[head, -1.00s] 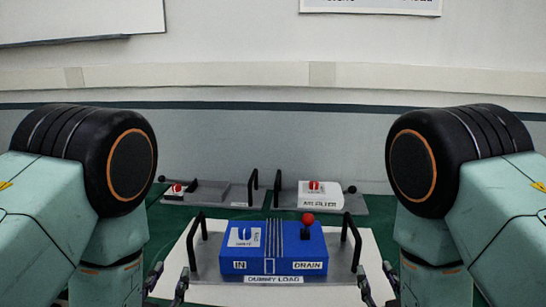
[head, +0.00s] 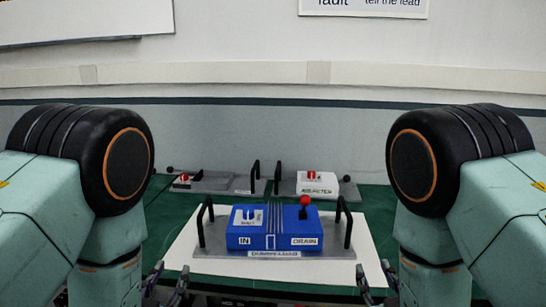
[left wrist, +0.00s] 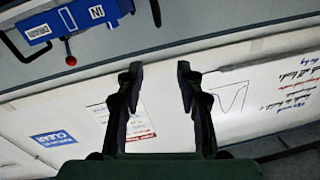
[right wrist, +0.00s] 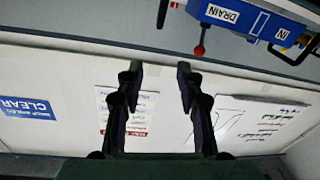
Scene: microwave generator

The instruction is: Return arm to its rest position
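My left gripper (head: 167,283) hangs low at the left, in front of the table's near edge. In the left wrist view (left wrist: 159,75) its two fingers stand apart with nothing between them. My right gripper (head: 376,283) hangs low at the right, at a similar height. In the right wrist view (right wrist: 158,75) its fingers are also apart and empty. Both arms are bent, with black round joints at the sides of the head view. Neither gripper touches the blue dummy load unit (head: 273,241).
The blue unit has a red-knobbed lever (head: 305,201) and sits on a grey plate with black handles, on a white panel (head: 185,250). Behind it on the green surface (head: 375,205) are a white-boxed unit (head: 318,184) and another grey unit (head: 205,184). A wall stands behind.

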